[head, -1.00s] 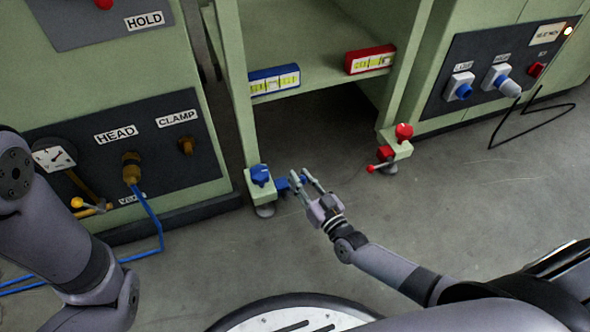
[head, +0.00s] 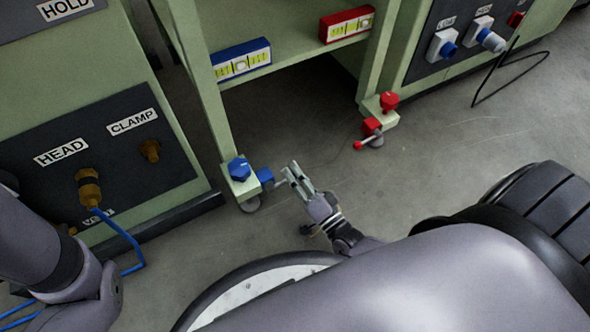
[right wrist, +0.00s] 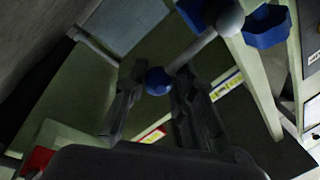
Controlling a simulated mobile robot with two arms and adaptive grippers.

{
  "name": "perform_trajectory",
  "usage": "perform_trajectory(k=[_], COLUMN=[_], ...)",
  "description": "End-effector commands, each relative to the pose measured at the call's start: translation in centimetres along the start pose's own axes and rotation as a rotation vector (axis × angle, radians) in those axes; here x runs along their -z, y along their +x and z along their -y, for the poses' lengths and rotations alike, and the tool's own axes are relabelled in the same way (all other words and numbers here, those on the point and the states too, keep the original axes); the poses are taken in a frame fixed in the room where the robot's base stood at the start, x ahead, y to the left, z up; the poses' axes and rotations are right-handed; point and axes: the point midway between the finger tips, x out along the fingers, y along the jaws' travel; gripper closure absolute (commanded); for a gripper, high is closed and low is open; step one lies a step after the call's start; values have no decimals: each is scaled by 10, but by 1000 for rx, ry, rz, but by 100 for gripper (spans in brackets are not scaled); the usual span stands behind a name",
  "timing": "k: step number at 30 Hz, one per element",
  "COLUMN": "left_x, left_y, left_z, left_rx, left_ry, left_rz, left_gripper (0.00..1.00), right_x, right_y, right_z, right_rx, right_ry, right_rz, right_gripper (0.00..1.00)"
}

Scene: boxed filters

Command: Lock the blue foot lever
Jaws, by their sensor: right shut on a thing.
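The blue foot lever (head: 280,183) sticks out sideways from a blue block at the foot of the shelf's left post. A blue knob (head: 239,169) stands on top of that foot's green bracket. My right gripper (head: 292,176) is at the lever's free end, shut on it. In the right wrist view the lever's blue ball end (right wrist: 158,82) lies between my two fingers (right wrist: 150,95), and its pale rod (right wrist: 195,52) runs up to a whitish round part. In the head view the fingers hide the ball. My left arm shows at the left edge; its gripper is out of view.
A red foot lever (head: 365,142) and red knob (head: 389,101) are at the right post. A blue box (head: 241,60) and red box (head: 347,24) sit on the shelf. A blue hose (head: 122,232) runs down from the left panel. The floor between the posts is clear.

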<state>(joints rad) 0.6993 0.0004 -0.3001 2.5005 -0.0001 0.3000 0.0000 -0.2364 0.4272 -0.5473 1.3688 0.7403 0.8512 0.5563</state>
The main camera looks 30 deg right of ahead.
Motion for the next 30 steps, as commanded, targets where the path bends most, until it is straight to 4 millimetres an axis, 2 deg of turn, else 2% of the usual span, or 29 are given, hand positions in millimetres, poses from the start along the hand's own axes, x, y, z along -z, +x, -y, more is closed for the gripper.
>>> perform_trajectory(k=[1, 20, 21, 30], left_x=[2, 2, 2, 0], left_y=[-3, -4, -4, -4], left_z=[-1, -1, -1, -1], left_rx=[0, 0, 0, 0], left_ry=[0, 0, 0, 0], left_rz=[-2, -3, -3, 2], left_gripper=[60, 60, 60, 60], right_x=[-4, -7, -7, -6], right_y=[-4, -4, -4, -3], right_z=[-8, -9, -9, -6], right_rx=[-15, -14, -14, -9], right_ry=[5, 46, 46, 51], right_rz=[9, 2, 3, -1], right_gripper=[100, 100, 74, 55])
